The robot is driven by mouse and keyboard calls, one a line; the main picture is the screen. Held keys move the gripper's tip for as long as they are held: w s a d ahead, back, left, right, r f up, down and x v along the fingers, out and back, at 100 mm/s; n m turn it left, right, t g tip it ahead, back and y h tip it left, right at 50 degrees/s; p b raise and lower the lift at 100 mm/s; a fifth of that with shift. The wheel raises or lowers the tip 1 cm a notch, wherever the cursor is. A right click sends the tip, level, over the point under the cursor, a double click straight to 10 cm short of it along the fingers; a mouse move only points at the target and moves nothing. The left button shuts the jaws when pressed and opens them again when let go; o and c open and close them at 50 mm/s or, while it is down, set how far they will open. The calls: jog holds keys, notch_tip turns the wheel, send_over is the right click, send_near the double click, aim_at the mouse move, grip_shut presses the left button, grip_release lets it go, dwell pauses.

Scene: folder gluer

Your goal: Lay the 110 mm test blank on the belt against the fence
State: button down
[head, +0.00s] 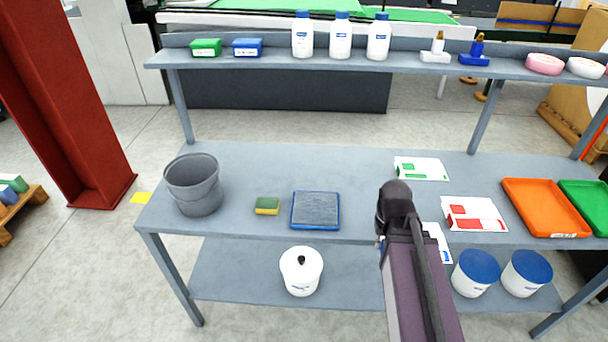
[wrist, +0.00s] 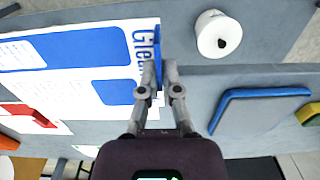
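A white and blue printed blank (wrist: 80,60) fills the left of the wrist view, with lettering near its right edge. In the head view its blue and white part (head: 445,256) shows beside my arm, which hides the rest. It reaches past the table's front edge. My gripper (wrist: 160,66) has its fingers close together with the blank's right edge between them, and looks shut on it. A red and white blank (head: 474,214) and a green and white blank (head: 421,168) lie flat on the table. No size can be read. I cannot make out the belt or fence.
The grey table (head: 340,165) also bears a bucket (head: 194,186), a sponge (head: 267,205), a blue-rimmed pad (head: 315,210) and an orange tray (head: 541,205). Bottles (head: 340,37) stand on the upper shelf. A machine with green surfaces (head: 240,5) is behind. A red column (head: 70,100) stands left.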

jog(key=shift+s+a+r+p, duration=0.1)
jog(key=shift+r+p, duration=0.65)
jog(key=shift+w+d+r, duration=0.2)
jog(key=shift+w+r, duration=0.05)
jog(key=shift+s+a, duration=0.1)
jog(key=shift+s, duration=0.1)
